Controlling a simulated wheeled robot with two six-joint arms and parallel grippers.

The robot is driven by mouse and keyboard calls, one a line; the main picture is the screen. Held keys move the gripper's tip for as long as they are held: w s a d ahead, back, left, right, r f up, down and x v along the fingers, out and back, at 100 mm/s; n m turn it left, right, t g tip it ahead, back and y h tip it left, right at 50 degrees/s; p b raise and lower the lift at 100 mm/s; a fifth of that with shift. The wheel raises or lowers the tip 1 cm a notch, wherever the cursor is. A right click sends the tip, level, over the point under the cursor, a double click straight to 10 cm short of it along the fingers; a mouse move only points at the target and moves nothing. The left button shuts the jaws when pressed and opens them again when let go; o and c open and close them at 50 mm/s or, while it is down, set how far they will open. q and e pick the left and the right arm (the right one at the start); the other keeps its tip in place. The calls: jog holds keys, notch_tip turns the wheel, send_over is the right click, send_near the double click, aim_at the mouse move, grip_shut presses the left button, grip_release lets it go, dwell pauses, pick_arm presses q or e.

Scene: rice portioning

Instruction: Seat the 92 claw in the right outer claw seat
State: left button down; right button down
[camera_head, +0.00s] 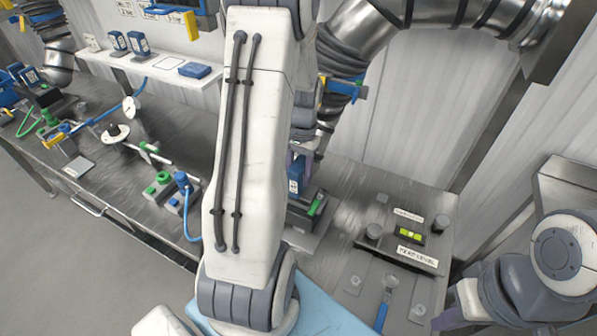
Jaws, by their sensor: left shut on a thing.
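My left arm crosses the middle of the view and covers much of the bench. Beside its right edge, my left gripper (299,157) points down, partly hidden, and is shut on a blue block with a white label, probably the 92 claw (295,175). The label is too small to read. Just below the block is a dark fixture (303,217) with a green part. I cannot tell whether block and fixture touch. The right outer claw seat cannot be made out. My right gripper (455,308) is at the lower right, with its opening unclear.
Similar blue blocks (138,43) stand on a white shelf (163,77) at the upper left. A dark plate with a green level (411,234) lies on the bench at right. A blue-handled tool (383,312) lies before it. Valves and a gauge (131,107) occupy the left bench.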

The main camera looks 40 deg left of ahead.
aim_at(298, 164)
pick_arm(q)
jog(key=shift+f, duration=0.55)
dwell(1.0)
grip_release()
dwell(0.5)
notch_tip(298, 164, up, 9)
jog(key=p, duration=0.8)
dwell(0.6)
